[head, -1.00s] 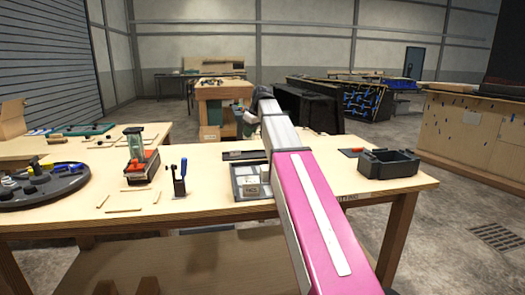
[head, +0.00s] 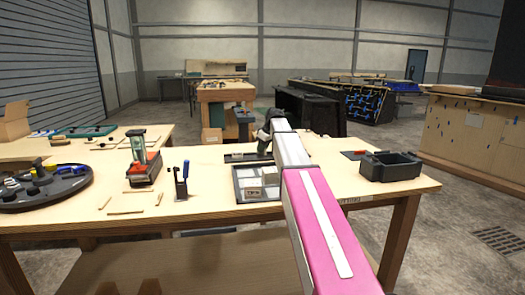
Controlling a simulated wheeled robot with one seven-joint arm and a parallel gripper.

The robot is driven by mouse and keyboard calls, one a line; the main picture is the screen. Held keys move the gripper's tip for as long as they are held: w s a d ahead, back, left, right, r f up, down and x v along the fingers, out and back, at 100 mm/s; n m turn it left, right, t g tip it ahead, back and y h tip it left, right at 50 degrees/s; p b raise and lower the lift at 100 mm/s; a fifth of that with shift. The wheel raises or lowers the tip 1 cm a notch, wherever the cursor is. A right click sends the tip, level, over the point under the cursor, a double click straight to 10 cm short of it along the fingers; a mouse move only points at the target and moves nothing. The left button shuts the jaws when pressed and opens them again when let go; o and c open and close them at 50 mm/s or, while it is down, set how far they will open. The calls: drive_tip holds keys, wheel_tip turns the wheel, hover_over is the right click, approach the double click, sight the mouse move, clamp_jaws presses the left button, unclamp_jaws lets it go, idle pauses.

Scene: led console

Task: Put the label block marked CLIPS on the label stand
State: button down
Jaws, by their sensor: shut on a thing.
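My gripper (head: 264,149) is small and dark at the far end of my arm, pointing down over the back of the workbench. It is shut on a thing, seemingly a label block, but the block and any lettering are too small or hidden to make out. A low dark strip (head: 238,157), which looks like the label stand, lies on the bench just left of and below my gripper. A dark-framed tray (head: 237,185) with pale compartments is in front of it, holding small tan blocks (head: 253,192). Their markings cannot be read.
A black open bin (head: 390,167) stands at right on the bench. At left are a red-based device (head: 143,168), a dark holder with a blue-handled tool (head: 181,182), loose wooden sticks and a round black tray (head: 45,187). The bench front between them is bare.

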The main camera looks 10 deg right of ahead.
drive_tip(key=shift+f, duration=0.5)
drive_tip(key=shift+f, duration=0.1)
drive_tip(key=c, duration=1.1)
unclamp_jaws()
drive_tip(key=shift+o, duration=0.2)
drive_tip(key=v, duration=1.2)
